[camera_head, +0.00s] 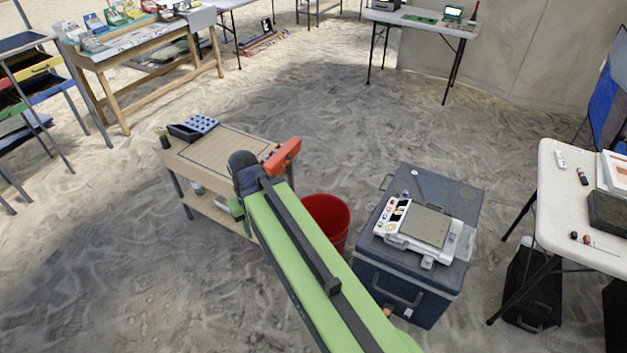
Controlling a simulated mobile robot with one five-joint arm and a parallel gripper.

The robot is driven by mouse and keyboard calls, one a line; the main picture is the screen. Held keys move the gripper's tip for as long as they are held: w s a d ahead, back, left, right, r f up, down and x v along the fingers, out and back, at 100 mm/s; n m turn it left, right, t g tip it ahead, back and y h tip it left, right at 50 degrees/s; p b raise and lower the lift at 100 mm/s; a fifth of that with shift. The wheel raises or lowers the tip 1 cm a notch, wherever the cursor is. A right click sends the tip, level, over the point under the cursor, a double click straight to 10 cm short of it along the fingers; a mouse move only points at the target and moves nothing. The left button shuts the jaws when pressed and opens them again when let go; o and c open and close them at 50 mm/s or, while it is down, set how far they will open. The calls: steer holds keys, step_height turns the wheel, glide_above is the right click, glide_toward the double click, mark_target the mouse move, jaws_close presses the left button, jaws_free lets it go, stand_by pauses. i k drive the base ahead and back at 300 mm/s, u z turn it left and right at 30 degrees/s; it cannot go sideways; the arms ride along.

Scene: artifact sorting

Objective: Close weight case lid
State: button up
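I cannot tell for certain which object is the weight case. A small dark case (187,132) sits at the far left end of a low wooden bench (215,160). A light blue-grey panel with rows of dark round spots (202,123) shows at its back and looks like a raised lid. My green arm reaches up from the bottom of the view to the bench's right end. The orange-red end of my gripper (283,155) is over that end, apart from the case and to its right. Its fingers are not clear, so I cannot see whether it is open or shut.
A red bucket (327,218) stands right of the arm. A large dark box (418,285) with a white scale-like device (426,230) stands further right. A white table (572,225) is at the right edge. Open sandy floor (110,255) lies left of the bench.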

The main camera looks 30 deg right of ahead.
mark_target(277, 162)
steer(key=u, duration=0.1)
steer(key=k, duration=0.25)
steer(key=z, duration=0.55)
steer(key=i, duration=1)
steer(key=u, duration=0.6)
steer(key=k, duration=0.7)
steer(key=u, duration=0.3)
steer(key=i, duration=1)
steer(key=u, duration=0.05)
